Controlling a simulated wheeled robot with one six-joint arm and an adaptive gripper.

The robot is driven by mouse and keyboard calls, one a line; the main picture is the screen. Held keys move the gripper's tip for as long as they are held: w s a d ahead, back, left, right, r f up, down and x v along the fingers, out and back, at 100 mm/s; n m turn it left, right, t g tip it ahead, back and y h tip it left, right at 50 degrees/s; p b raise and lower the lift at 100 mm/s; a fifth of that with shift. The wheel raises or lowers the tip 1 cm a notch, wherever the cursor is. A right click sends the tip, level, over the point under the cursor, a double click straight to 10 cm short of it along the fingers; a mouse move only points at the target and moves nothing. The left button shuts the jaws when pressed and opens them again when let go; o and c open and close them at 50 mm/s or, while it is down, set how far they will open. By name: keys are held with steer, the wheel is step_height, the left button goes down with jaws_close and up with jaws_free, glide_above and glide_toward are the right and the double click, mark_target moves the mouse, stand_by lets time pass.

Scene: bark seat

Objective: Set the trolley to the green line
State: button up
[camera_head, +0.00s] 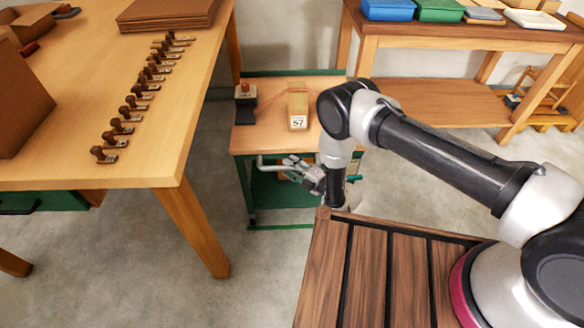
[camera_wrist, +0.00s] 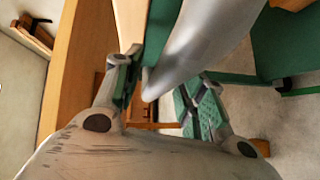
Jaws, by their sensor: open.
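The trolley (camera_head: 270,140) has a wooden top and green frame and stands between the left table and the back bench. A grey bar handle (camera_head: 271,168) sticks out from its near side. A thin green strip (camera_head: 280,228) runs low along the floor at its near end; I cannot tell whether it is the floor line or part of the trolley. My gripper (camera_head: 294,168) is at the handle's right part. In the wrist view the gripper (camera_wrist: 168,92) is open, with the pale handle bar (camera_wrist: 205,40) running between its fingers. I cannot tell if they touch it.
On the trolley are a wooden block labelled 57 (camera_head: 298,107) and a dark, red-topped item (camera_head: 245,98). The left table (camera_head: 150,165) carries a row of stamps (camera_head: 130,112). A slatted brown surface (camera_head: 400,275) lies near right. Grey floor (camera_head: 265,265) is clear before the trolley.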

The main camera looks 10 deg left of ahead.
steer(key=v, duration=1.1)
steer(key=shift+s+d, duration=0.2)
steer(key=shift+d, duration=0.1)
